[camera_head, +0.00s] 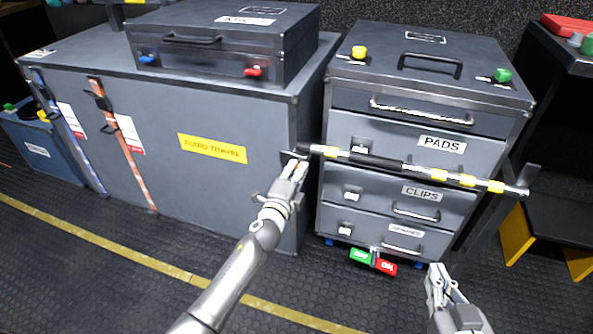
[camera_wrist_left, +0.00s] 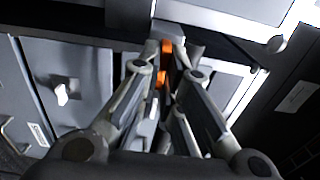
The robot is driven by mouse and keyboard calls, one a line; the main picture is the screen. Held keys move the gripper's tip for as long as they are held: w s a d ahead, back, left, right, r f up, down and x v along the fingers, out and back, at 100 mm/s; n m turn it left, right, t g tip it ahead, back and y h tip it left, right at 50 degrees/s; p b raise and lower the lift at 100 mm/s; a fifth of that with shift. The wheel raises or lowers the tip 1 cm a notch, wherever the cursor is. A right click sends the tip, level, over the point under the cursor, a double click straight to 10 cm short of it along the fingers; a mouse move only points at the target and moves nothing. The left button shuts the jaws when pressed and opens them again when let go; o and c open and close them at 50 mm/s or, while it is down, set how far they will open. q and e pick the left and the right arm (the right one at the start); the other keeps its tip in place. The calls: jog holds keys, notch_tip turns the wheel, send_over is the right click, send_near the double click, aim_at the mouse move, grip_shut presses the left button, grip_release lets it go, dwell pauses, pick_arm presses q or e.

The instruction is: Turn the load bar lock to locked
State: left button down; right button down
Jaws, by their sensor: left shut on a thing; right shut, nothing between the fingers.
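The load bar (camera_head: 377,161), black with yellow and silver bands, runs across the front of the drawer cabinet (camera_head: 345,128). Its left end meets a dark bracket at the edge of the big grey case. My left gripper (camera_head: 293,172) is at that left end, shut on a small orange part, which I take to be the lock lever. In the left wrist view the orange lever (camera_wrist_left: 167,60) stands between the fingertips (camera_wrist_left: 165,58). The fingers hide much of the lock, and I cannot read its position. My right gripper (camera_head: 440,278) is shut and empty, low in front of the cabinet.
The big grey case (camera_head: 215,185) with a yellow label stands left, a smaller case (camera_head: 215,50) on top. Drawers with handles lie behind the bar. A green and red tag (camera_head: 374,260) hangs at the cabinet's bottom. The floor in front is clear.

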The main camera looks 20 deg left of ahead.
pick_arm(q)
jog(key=c, duration=1.6)
grip_release()
jog(key=s, duration=1.2)
jog(key=shift+a, duration=0.15)
